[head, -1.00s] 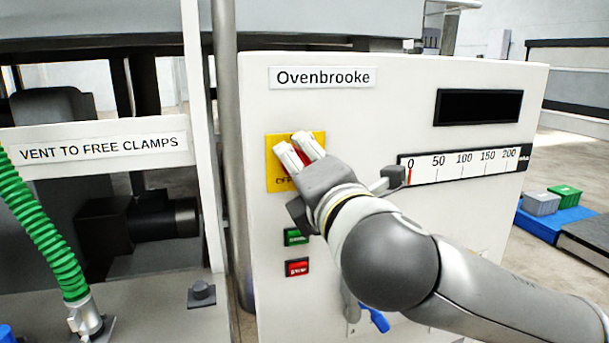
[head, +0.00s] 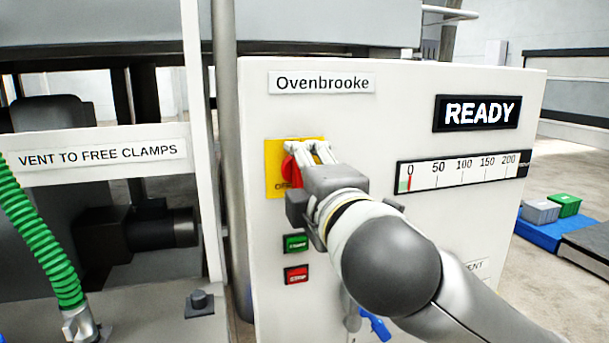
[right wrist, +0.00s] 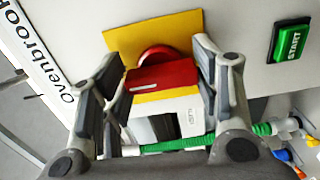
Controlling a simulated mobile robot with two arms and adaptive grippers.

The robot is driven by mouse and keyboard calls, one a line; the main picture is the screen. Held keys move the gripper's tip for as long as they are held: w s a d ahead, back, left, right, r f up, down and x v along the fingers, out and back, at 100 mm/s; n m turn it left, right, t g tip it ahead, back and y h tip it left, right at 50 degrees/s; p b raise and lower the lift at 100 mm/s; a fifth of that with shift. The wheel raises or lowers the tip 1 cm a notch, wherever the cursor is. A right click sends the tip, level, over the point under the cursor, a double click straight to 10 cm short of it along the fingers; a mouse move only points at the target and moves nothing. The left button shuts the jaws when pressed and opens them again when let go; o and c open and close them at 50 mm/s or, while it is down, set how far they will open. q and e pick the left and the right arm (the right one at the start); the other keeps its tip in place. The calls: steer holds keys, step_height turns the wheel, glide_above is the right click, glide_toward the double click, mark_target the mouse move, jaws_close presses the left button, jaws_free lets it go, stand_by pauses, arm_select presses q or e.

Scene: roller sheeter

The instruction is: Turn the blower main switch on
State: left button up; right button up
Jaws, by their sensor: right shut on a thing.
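The blower main switch is a red rotary knob (head: 289,170) on a yellow plate (head: 273,154) on the white Ovenbrooke panel. My right gripper (head: 308,149) is at the knob, partly covering it and the plate's lettering. In the right wrist view the red knob (right wrist: 163,76) sits between the two fingers, in front of the yellow plate (right wrist: 190,27). The gripper is shut on the knob. The display (head: 477,113) at the upper right of the panel reads READY. My left gripper is not in view.
A green START button (head: 296,243) and a red STOP button (head: 296,275) are below the switch. A gauge (head: 463,170) is to the right. A green hose (head: 45,240) and a "VENT TO FREE CLAMPS" sign (head: 98,154) are at the left.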

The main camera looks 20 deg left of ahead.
steer(key=o, duration=1)
steer(key=v, duration=1.2)
steer(key=shift+w, duration=0.1)
